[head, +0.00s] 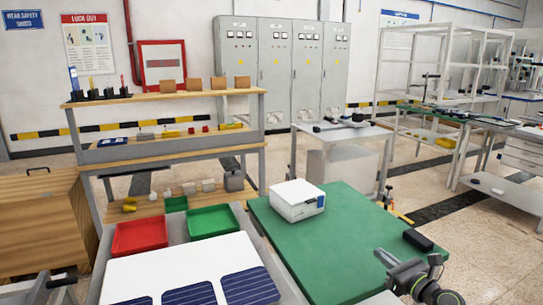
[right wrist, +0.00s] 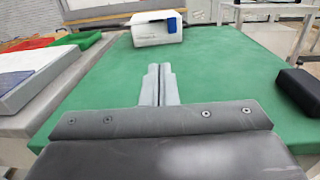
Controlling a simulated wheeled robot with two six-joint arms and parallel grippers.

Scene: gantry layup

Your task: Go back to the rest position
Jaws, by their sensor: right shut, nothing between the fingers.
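My right gripper (head: 383,258) is at the lower right of the head view, at the front right of the green tabletop (head: 345,245). In the right wrist view its two grey fingers (right wrist: 158,84) lie together, shut and empty, pointing toward a white box with a blue part (right wrist: 157,29). The white box (head: 297,200) stands on the green top, well beyond the fingers. My left gripper is not seen in either view.
A black block (head: 418,240) lies on the green top near my right gripper. Left of it are a red tray (head: 139,236), a green tray (head: 213,221) and a white board with dark blue panels (head: 180,264). The middle of the green top is clear.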

